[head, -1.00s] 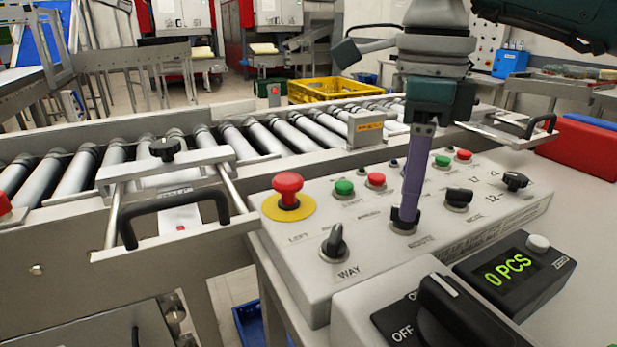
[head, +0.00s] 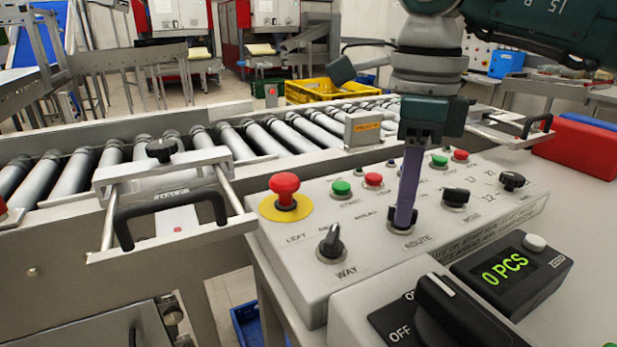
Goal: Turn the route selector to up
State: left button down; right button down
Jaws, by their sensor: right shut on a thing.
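The route selector (head: 402,229) is a black knob on the light grey control panel (head: 300,248), above the label ROUTE. My right gripper (head: 405,214) comes down from above, its purple fingers shut on the selector. The fingers cover most of the knob, so its pointing direction is hidden. My left gripper is not in the head view.
Near the selector are the WAY knob (head: 331,242), a red mushroom button (head: 285,186), green and red push buttons and other black knobs. A counter display (head: 505,277) and a large OFF switch (head: 455,310) stand in front. The roller conveyor (head: 240,140) runs behind.

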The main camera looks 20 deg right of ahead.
jog(key=shift+r+m, duration=0.1)
jog(key=shift+m, duration=0.4)
jog(key=m+p, duration=0.1)
jog(key=m, duration=0.2)
jog(key=shift+m, duration=0.4)
jog(key=m+p, duration=0.1)
jog(key=m, duration=0.3)
jog(key=m+p, duration=0.2)
jog(key=m, duration=0.3)
jog(key=shift+m, duration=0.4)
jog(key=shift+m+p, duration=0.7)
jog(key=shift+m, duration=1.1)
jog(key=c, duration=0.9)
grip_release()
